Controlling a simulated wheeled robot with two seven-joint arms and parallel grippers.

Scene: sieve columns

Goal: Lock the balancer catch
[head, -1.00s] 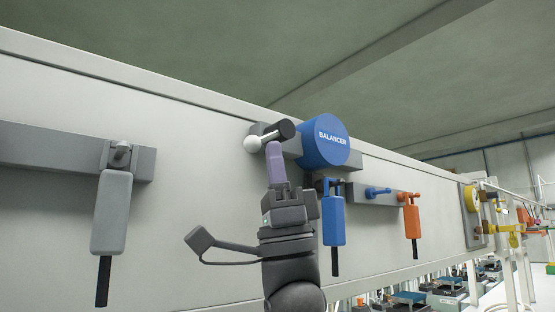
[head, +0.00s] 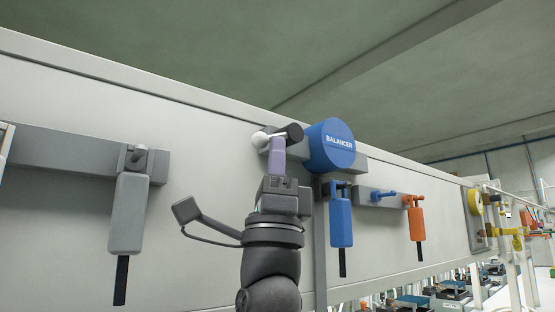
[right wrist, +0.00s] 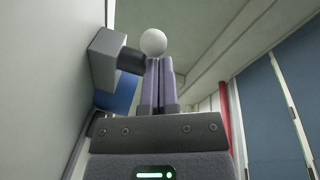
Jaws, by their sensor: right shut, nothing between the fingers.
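The balancer (head: 330,150) is a blue drum with its name on it, fixed high on the pale wall panel. Beside it on the left is the catch, a black lever (head: 293,132) with a white ball (head: 259,140) at its left end. My right gripper (head: 279,138) has its purple fingers shut, pointing up just under the lever, and holds nothing. In the right wrist view the fingertips (right wrist: 158,60) are together right under the ball (right wrist: 153,42) and beside the black lever (right wrist: 132,60); contact cannot be told for sure. My left gripper is not in view.
A grey-handled tool (head: 129,215) hangs from a grey bar at the left. A blue tool (head: 341,222) and an orange tool (head: 416,222) hang right of my arm, with a blue peg (head: 383,195) between them.

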